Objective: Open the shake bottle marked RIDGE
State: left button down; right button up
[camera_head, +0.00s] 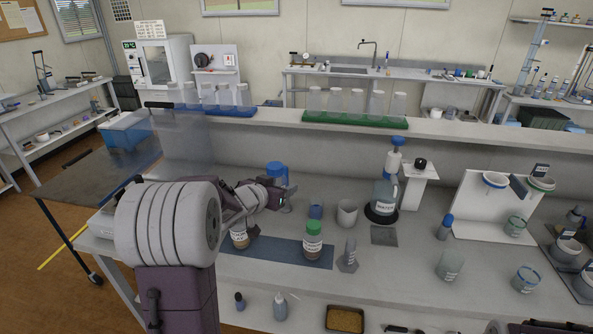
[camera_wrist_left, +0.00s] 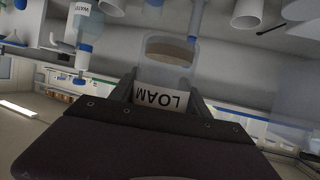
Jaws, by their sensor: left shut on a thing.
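My left gripper (camera_head: 279,197) is over the bench at the left of centre in the head view. It is shut on a clear bottle (camera_wrist_left: 172,52), whose label reads LOAM upside down in the left wrist view, with brown contents at the end away from the label. A blue cap (camera_head: 277,169) stands just above the gripper and looks like this bottle's lid. A green-capped bottle (camera_head: 313,239) and another labelled bottle (camera_head: 239,239) stand on the blue mat, the latter partly behind my arm. I cannot read RIDGE on any label.
The blue mat (camera_head: 285,254) lies on the bench. A water bottle (camera_head: 384,195) stands farther right. A raised shelf with bottle racks (camera_head: 355,120) runs behind.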

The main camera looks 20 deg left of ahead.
pick_arm(q)
jog(key=s+d+f+m+g+h, duration=0.1)
jog(key=s+d+m+h, duration=0.1)
jog(key=d, duration=0.7)
jog(key=s+d+f+m+g+h, duration=0.1)
jog(key=s+d+m+h, duration=0.2)
jog(key=d, duration=0.6)
jog(key=s+d+f+m+g+h, duration=0.1)
jog(key=s+d+m+h, duration=0.1)
jog(key=d, duration=0.7)
jog(key=shift+s+d+f+m+h, duration=0.3)
jog(key=shift+s+d+m+h, duration=0.1)
jog(key=shift+s+h, duration=0.4)
jog(key=shift+a, duration=0.1)
